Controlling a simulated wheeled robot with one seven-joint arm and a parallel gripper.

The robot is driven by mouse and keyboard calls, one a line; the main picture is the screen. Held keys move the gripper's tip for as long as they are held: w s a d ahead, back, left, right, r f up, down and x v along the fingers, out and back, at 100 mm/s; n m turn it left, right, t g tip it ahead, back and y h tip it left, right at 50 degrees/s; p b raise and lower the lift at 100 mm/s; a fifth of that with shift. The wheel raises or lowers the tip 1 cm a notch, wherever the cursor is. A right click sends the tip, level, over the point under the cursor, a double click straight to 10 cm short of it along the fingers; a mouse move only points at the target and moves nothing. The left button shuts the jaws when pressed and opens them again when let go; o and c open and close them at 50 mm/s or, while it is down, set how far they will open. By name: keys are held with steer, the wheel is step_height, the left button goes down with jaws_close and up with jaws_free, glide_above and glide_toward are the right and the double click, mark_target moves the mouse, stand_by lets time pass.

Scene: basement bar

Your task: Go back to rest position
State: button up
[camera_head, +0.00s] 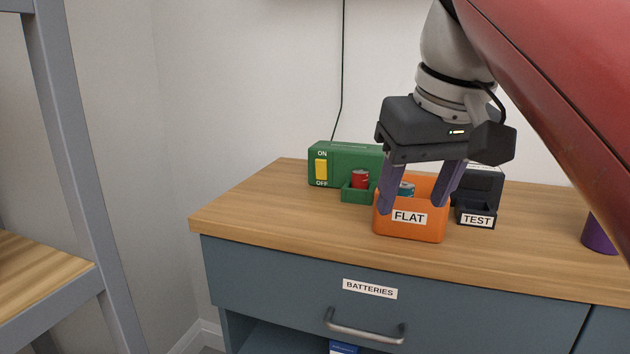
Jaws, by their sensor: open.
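My gripper (413,205) is open, pointing down at the orange box labelled FLAT (410,233). Its purple fingers are apart, one in front of the box's left side and one near its right side. Whether the fingertips are inside the box or in front of it is hard to tell. A teal-topped battery (406,188) shows inside the orange box between the fingers, with most of it hidden by the front wall. I see no object held in the fingers.
On the wooden counter (270,220) stand a green ON/OFF box (338,158) with a red battery (360,179), a dark TEST box (484,184) and a purple container (598,236). Below is a BATTERIES drawer (290,290). A grey-framed shelf (75,150) stands left. The counter's left part is clear.

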steer(key=s+d+f+m+t, duration=0.1)
steer(key=s+d+f, duration=0.1)
steer(key=f, duration=1.2)
steer(key=s+d+f+m, duration=0.1)
steer(key=s+f, duration=0.4)
steer(key=f, duration=1)
steer(key=shift+s+d+m+t+h, duration=0.2)
steer(key=shift+d+m+t+h, duration=0.2)
steer(key=shift+d, duration=0.1)
